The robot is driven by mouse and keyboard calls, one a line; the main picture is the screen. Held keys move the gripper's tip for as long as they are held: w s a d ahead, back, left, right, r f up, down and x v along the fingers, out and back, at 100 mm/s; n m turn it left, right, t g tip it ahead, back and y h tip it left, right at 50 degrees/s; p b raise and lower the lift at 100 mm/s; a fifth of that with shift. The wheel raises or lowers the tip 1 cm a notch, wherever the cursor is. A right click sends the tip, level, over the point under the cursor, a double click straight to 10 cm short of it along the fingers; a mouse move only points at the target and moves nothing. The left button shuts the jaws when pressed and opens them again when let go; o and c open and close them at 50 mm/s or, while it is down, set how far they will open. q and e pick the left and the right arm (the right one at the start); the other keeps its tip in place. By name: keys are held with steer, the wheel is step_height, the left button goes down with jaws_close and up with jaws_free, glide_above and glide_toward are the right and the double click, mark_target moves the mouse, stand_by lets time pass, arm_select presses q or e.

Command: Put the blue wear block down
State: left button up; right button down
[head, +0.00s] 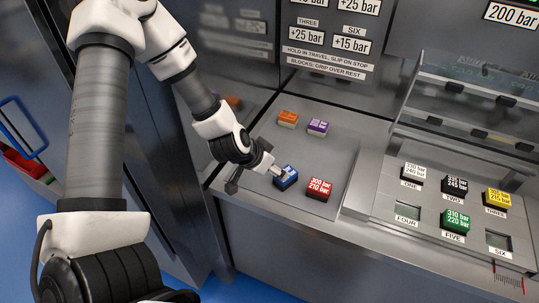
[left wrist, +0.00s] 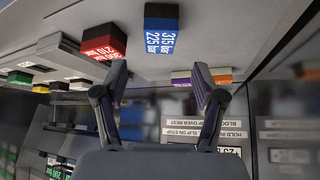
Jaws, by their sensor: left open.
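The blue wear block (head: 285,178) sits on the grey pad (head: 322,154) on the bench, left of the red block. In the left wrist view, which is upside down, the blue block (left wrist: 161,28) rests on the grey surface with its label reading 315 bar and 225 bar. My left gripper (head: 271,170) is at the block's left side in the head view. In the left wrist view its two fingers (left wrist: 160,80) are spread apart, with nothing between them, and the block lies beyond their tips. My right gripper is not in view.
A red block (head: 318,190) stands close right of the blue one. Orange (head: 288,118) and purple (head: 318,127) blocks stand behind. A panel at right holds white, black, yellow and green (head: 456,220) blocks, with FOUR (head: 407,212) and SIX (head: 498,241) empty.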

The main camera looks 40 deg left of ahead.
arm_select(q)
steer(key=s+d+f+n+g, duration=0.1)
steer(key=s+d+f+g, duration=0.2)
steer(key=s+f, duration=0.5)
steer(key=s+d+f+n+g+y, duration=0.1)
steer(key=s+d+f+g, duration=0.3)
steer(key=s+f, duration=0.5)
steer(key=s+d, duration=0.1)
steer(key=s, duration=0.5)
steer(key=shift+d+p, duration=0.3)
steer(key=shift+d, duration=0.05)
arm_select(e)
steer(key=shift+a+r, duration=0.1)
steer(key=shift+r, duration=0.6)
arm_select(q)
steer(key=shift+d, duration=0.15)
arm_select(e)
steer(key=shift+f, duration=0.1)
